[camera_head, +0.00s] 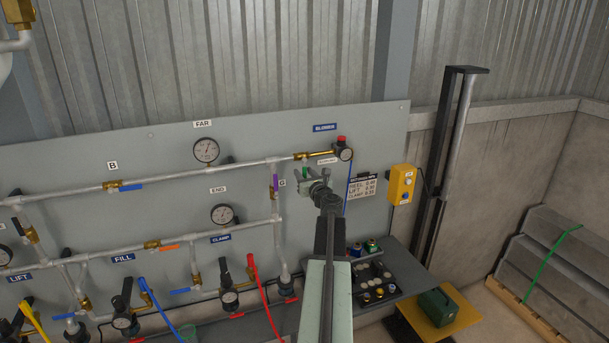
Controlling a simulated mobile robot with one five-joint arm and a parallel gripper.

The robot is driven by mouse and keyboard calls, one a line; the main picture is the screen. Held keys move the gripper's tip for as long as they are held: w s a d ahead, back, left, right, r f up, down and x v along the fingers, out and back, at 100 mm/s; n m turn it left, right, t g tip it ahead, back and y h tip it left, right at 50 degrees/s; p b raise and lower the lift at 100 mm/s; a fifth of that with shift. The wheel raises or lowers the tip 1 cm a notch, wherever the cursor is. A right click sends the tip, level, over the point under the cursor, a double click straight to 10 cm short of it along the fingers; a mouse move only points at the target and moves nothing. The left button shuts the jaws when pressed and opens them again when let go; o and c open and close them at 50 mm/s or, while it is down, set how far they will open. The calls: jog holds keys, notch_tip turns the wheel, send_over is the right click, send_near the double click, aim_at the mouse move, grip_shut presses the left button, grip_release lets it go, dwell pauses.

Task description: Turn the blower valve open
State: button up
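The blower valve (303,155) is a brass fitting on the upper pipe of the grey panel, just left of a small gauge (345,154) with a red cap. The blue BLOWER label (324,127) is above it. A small green part, apparently its handle (306,172), shows just below the brass body. My gripper (313,182) is raised in front of the panel, just below the valve and close to the green part. Whether it touches the green part, and how far apart its fingers are, I cannot tell. My arm hides the panel's lower middle.
A purple-handled valve (275,184) is just left of my gripper. A yellow switch box (401,184) and a sign (361,187) are to the right. A dark tray (373,279) of small parts is below right.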

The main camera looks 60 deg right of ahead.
grip_shut()
dwell(1.4)
